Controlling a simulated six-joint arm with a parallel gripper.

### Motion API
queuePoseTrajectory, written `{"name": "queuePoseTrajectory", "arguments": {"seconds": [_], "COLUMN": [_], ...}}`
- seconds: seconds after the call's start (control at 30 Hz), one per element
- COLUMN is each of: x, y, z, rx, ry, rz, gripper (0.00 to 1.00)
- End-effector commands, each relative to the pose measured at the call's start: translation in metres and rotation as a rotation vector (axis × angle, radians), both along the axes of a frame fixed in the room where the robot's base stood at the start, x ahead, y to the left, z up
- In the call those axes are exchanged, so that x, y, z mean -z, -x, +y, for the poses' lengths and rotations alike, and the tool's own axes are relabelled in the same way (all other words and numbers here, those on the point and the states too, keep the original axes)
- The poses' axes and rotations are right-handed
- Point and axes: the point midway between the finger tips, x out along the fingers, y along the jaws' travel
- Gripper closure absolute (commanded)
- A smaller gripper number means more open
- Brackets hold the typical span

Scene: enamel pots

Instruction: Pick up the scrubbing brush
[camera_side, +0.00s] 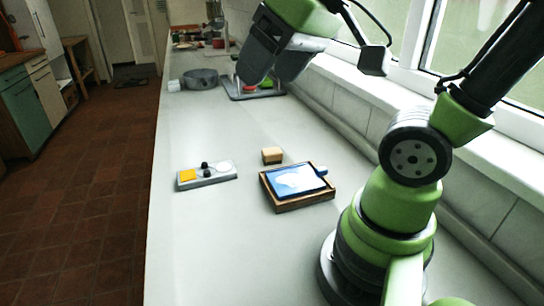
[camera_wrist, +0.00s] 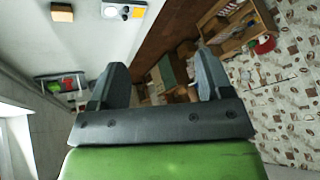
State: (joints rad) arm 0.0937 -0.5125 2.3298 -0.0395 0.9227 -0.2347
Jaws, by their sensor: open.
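A small tan block (camera_side: 272,155), which looks like the scrubbing brush though its bristles cannot be made out, lies on the pale counter just behind a wooden tray. In the wrist view the block (camera_wrist: 62,12) shows at the top left edge. My gripper (camera_side: 273,72) is high above the counter, further back than the block and well apart from it. In the wrist view its two fingers (camera_wrist: 162,66) are spread with nothing between them.
The wooden tray (camera_side: 305,204) holds a flat blue and white item (camera_side: 297,180). Left of it lies a grey holder (camera_side: 218,179) with yellow, black and white pieces. A grey pot (camera_side: 201,80) and a rack (camera_side: 240,94) stand further back. The front left counter is clear.

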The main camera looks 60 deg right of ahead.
Motion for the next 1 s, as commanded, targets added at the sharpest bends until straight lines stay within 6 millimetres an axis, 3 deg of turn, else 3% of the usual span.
{"name": "queuePoseTrajectory", "arguments": {"seconds": [0.1, 0.27, 0.5, 0.73, 0.83, 1.0], "x": [0.004, 0.025, 0.092, 0.174, 0.198, 0.22], "y": [-0.04, -0.088, -0.133, -0.136, -0.131, -0.127], "z": [-0.028, -0.075, -0.16, -0.23, -0.246, -0.257], "rx": [-0.093, -0.254, -0.53, -0.784, -0.858, -0.913], "ry": [0.114, 0.238, 0.343, 0.358, 0.353, 0.349], "rz": [0.075, 0.178, 0.335, 0.435, 0.453, 0.464], "gripper": [0.28, 0.28, 0.28, 0.28, 0.28, 0.28]}}
